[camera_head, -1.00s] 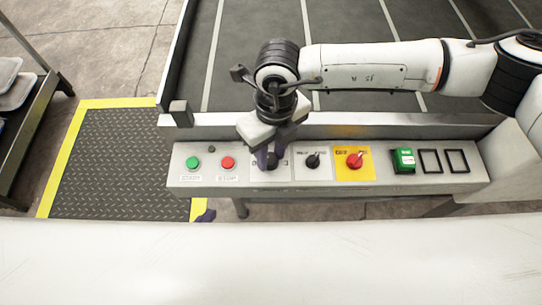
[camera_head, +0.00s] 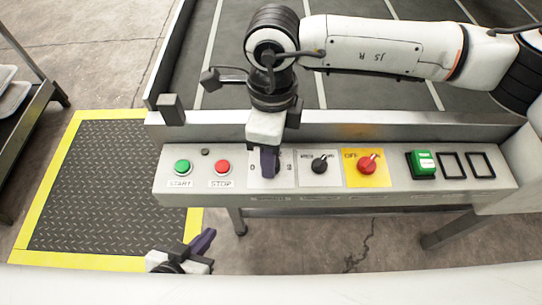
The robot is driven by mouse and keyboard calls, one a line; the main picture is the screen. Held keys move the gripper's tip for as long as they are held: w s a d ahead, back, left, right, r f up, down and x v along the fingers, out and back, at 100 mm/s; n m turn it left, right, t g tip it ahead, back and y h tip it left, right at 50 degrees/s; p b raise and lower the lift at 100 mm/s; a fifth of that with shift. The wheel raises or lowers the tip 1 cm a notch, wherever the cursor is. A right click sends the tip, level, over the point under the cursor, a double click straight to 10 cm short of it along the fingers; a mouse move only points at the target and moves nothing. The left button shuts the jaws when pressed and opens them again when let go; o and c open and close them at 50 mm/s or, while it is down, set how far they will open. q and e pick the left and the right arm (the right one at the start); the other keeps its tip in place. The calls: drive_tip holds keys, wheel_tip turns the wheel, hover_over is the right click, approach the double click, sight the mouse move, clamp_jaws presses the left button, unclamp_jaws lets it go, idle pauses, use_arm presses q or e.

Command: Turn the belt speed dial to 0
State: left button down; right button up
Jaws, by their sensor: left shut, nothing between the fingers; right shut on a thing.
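The belt speed dial sits on a pale square plate (camera_head: 284,180) on the control panel (camera_head: 445,196), third from the left. My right gripper (camera_head: 268,164) comes down from above and is shut on the dial, its dark fingers seen almost edge-on. The fingers hide the dial knob and its pointer, so I cannot tell its setting. Small marks show on the plate on both sides of the fingers. My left gripper (camera_head: 203,241) is low in the view, in front of the panel, shut and empty, apart from everything.
Left of the dial are a green START button (camera_head: 182,167) and a red STOP button (camera_head: 222,168). Right are a black selector (camera_head: 319,165), a red knob on yellow (camera_head: 367,164) and a green rocker switch (camera_head: 421,163). The conveyor (camera_head: 400,98) lies behind. Floor in front is clear.

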idle(0.4)
drive_tip(key=o, duration=1)
drive_tip(key=shift+o, duration=0.2)
wheel_tip(320, 180, up, 10)
drive_tip(key=shift+w+r+p, duration=0.15)
drive_tip(key=shift+w+p, duration=0.15)
drive_tip(key=shift+p, duration=0.05)
